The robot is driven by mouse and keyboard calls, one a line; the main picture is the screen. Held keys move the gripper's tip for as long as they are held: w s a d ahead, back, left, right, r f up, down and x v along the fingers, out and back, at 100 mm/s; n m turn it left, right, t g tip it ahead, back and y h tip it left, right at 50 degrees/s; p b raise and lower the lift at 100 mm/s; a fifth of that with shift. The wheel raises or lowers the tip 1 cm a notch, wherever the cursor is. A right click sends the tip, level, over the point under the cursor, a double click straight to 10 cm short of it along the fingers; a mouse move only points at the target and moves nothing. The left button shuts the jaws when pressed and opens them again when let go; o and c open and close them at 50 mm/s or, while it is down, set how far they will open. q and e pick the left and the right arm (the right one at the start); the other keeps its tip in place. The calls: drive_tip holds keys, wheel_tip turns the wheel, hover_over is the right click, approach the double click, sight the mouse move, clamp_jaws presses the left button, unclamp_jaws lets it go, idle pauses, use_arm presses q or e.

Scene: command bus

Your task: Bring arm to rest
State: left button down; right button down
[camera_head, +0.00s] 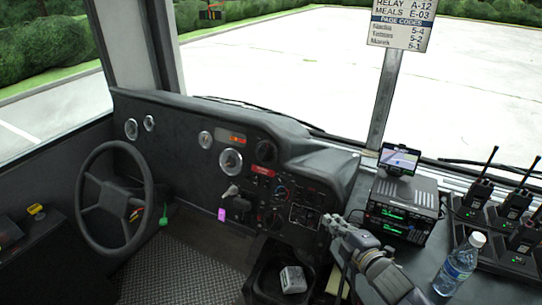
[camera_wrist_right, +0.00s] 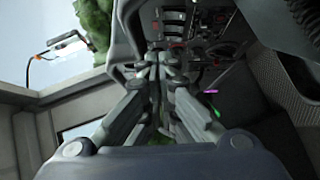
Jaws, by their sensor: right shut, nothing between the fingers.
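My right gripper (camera_head: 335,222) is in front of the dashboard in the head view, left of the radio unit. Its arm comes up from the lower right. In the right wrist view its fingers (camera_wrist_right: 160,66) come together at the tips and hold nothing. The dashboard panel (camera_wrist_right: 188,22) with its switches shows beyond the fingertips there. No left gripper shows in either view.
The steering wheel (camera_head: 115,200) and dashboard (camera_head: 180,138) are on the left. The radio unit (camera_head: 403,209), water bottle (camera_head: 458,265) and handheld radios (camera_head: 512,206) stand on the right counter. A grey container (camera_head: 292,279) sits low in the front middle.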

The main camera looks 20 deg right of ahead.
drive_tip(key=s+a+f+m+g, duration=0.35)
drive_tip(key=s+a, duration=0.25)
drive_tip(key=s, duration=0.2)
drive_tip(key=s+a+f+m+g+y, duration=0.1)
drive_tip(key=s+a+f+m+g, duration=0.2)
drive_tip(key=s+a+m+g, duration=0.4)
drive_tip(key=s+a+f+m+g, duration=0.25)
drive_tip(key=s+a+f, duration=0.2)
drive_tip(key=s, duration=0.45)
wheel_tip(320, 180, down, 24)
drive_tip(key=s, duration=0.2)
drive_tip(key=s+d+f+g, duration=0.1)
drive_tip(key=s+d+f, duration=0.2)
drive_tip(key=s+f, duration=1.3)
drive_tip(key=shift+s+f+n+g, duration=0.3)
drive_tip(key=shift+s+f, duration=0.1)
drive_tip(key=shift+f, duration=0.1)
